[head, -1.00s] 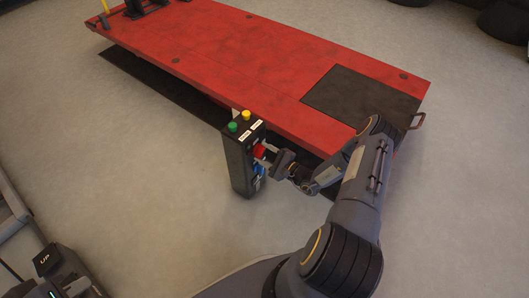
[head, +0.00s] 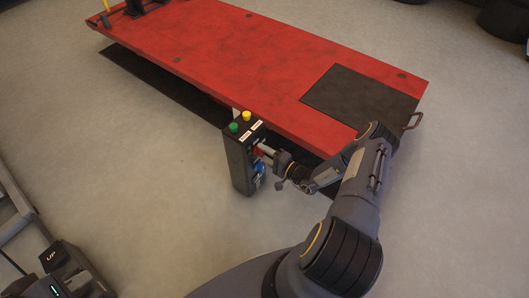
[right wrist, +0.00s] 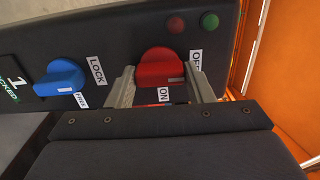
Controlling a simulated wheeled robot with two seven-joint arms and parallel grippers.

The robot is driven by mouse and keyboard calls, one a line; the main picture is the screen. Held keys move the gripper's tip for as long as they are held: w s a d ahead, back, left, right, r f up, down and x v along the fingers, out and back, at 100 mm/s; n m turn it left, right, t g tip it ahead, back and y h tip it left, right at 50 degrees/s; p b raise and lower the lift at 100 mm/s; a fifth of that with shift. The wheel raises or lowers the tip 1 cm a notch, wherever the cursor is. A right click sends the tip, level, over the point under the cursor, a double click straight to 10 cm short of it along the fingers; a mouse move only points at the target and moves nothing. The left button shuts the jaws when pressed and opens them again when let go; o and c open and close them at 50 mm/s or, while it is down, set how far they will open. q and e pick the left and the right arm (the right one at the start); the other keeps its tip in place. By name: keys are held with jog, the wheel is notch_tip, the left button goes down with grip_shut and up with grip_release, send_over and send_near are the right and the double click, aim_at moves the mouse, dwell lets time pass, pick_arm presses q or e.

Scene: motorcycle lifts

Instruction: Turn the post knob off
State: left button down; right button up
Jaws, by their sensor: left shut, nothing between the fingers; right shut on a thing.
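The dark control post (head: 238,165) stands beside the red lift. Its red knob (right wrist: 160,68) sits between an OFF label (right wrist: 196,60) and an ON label (right wrist: 163,95) in the right wrist view. My right gripper (right wrist: 165,82) is shut on this knob, one finger on each side. In the head view the right gripper (head: 268,151) reaches the post's right face and partly covers the knob.
A blue knob (right wrist: 62,79) with a LOCK label is beside the red one. Green (head: 233,127) and yellow (head: 246,116) buttons top the post. The red lift platform (head: 235,50) lies close behind. Open floor (head: 130,190) is left of the post.

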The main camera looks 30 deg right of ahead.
jog(key=shift+d, duration=0.1)
dwell(0.5)
jog(key=o, duration=1)
jog(key=p+v, duration=0.2)
jog(key=v, duration=0.6)
